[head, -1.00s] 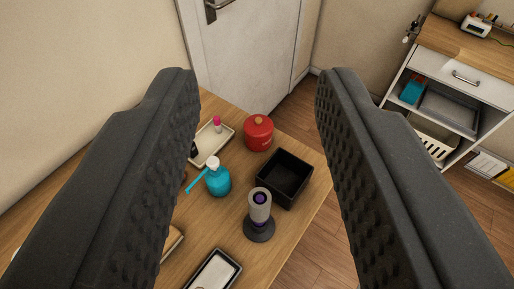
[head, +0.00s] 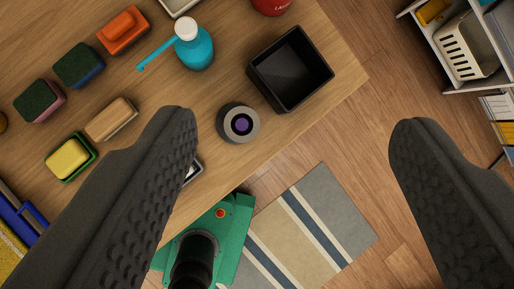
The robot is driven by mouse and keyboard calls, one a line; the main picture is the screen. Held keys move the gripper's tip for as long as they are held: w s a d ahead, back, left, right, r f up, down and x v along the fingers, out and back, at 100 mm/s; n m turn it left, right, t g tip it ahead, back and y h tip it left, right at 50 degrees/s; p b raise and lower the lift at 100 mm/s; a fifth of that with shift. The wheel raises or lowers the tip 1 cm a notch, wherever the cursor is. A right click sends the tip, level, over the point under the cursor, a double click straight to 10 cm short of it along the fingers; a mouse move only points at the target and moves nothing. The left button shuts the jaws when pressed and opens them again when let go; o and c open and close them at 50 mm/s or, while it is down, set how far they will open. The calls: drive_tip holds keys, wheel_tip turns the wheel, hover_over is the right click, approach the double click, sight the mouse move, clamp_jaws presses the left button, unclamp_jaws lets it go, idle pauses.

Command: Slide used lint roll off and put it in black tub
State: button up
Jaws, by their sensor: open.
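The lint roll (head: 249,111) stands upright on its dark stand on the wooden table, seen from almost straight above as a grey ring around a purple core. The black tub (head: 304,84) is an open square box just to its upper right, near the table's edge, and looks empty. My gripper (head: 298,128) is wide open and empty. In the picture, the lint roll and the tub appear between its two dark ribbed fingers, nearer the left one. The roll is apart from both fingers. The base of the stand is mostly hidden under the roll.
A blue spray bottle (head: 195,50) stands left of the tub, a red canister (head: 272,4) above it. Sponges and brushes (head: 79,65) lie at left. A small tray (head: 193,171) is partly hidden by the left finger. A striped rug (head: 309,225) and shelving (head: 466,47) lie beyond the table.

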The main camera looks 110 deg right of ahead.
sight(243, 124)
drive_tip(key=f+n+g+p, duration=0.1)
drive_tip(key=f+g+p, duration=0.1)
drive_tip(key=f, duration=0.6)
drive_tip(key=w+f+n+g+p, duration=0.1)
drive_tip(key=f+g+p, duration=0.1)
drive_tip(key=f, duration=0.7)
drive_tip(key=f+n+g+p, duration=0.1)
drive_tip(key=f+g+p, duration=0.1)
drive_tip(key=f, duration=0.6)
drive_tip(key=shift+w+a+f+g+p, duration=0.2)
drive_tip(key=shift+w+f+g+p, duration=0.1)
drive_tip(key=shift+g, duration=0.2)
drive_tip(key=c, duration=1)
